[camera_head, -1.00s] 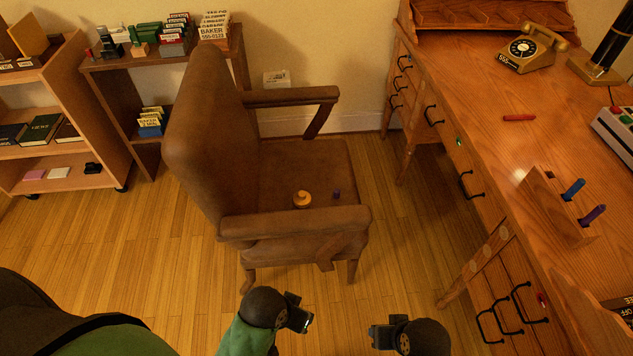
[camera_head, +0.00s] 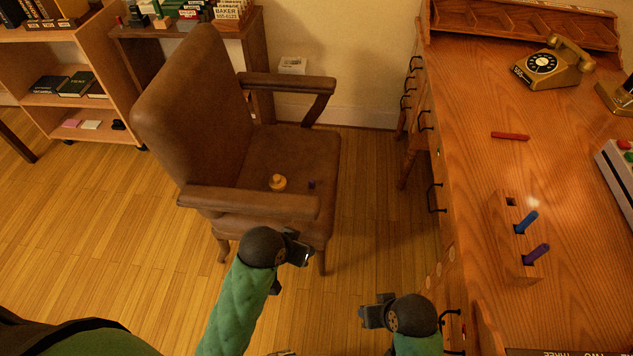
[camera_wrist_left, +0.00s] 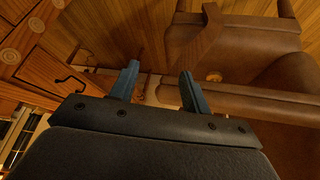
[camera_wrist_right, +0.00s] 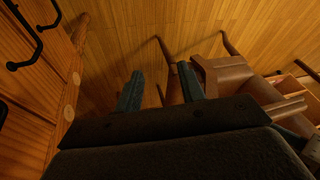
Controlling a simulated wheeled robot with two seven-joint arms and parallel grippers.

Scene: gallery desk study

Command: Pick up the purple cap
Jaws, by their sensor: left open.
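The small purple cap (camera_head: 311,184) lies on the brown seat of the armchair (camera_head: 262,160), right of a round orange-yellow object (camera_head: 278,183). My left gripper (camera_head: 304,254) is in front of the chair, below its near armrest in the head view, apart from the cap. In the left wrist view my left gripper's fingers (camera_wrist_left: 158,82) are apart and empty. The orange-yellow object also shows there (camera_wrist_left: 214,76), but I cannot make out the cap. My right gripper (camera_head: 366,315) is between chair and desk. In the right wrist view its fingers (camera_wrist_right: 160,88) are apart and empty.
The near armrest (camera_head: 250,201) stands between my left gripper and the seat. The wooden desk (camera_head: 470,180) on the right holds a phone (camera_head: 553,66), a red stick (camera_head: 510,136) and a pen block (camera_head: 508,255). Bare floor lies between chair and desk.

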